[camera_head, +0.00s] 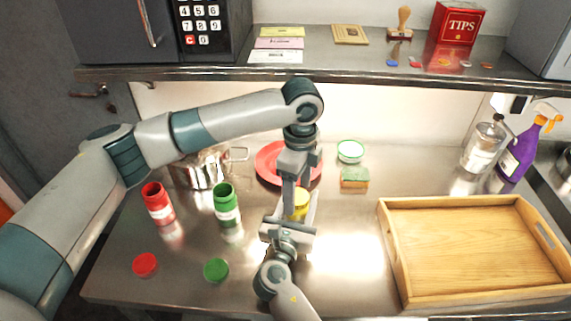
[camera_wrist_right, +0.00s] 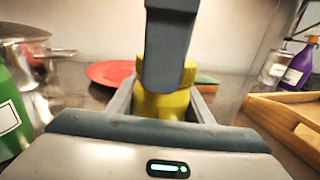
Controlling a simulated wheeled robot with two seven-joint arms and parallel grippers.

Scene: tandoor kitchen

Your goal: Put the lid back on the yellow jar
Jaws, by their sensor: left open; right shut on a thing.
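The yellow jar (camera_head: 301,205) stands on the steel counter, partly hidden behind my arms; it also shows in the right wrist view (camera_wrist_right: 160,106). My right gripper (camera_head: 294,216) is shut on the jar, one finger on each side of it. My left gripper (camera_head: 291,192) points down right over the jar's top and is open; in the right wrist view it is the dark block (camera_wrist_right: 166,72) in front of the jar's upper part.
An open red jar (camera_head: 158,205) and open green jar (camera_head: 227,204) stand left, with a red lid (camera_head: 145,264) and green lid (camera_head: 216,270) before them. A red plate (camera_head: 268,165), sponge (camera_head: 354,178) and pot (camera_head: 200,172) are behind. A wooden tray (camera_head: 395,255) fills the right.

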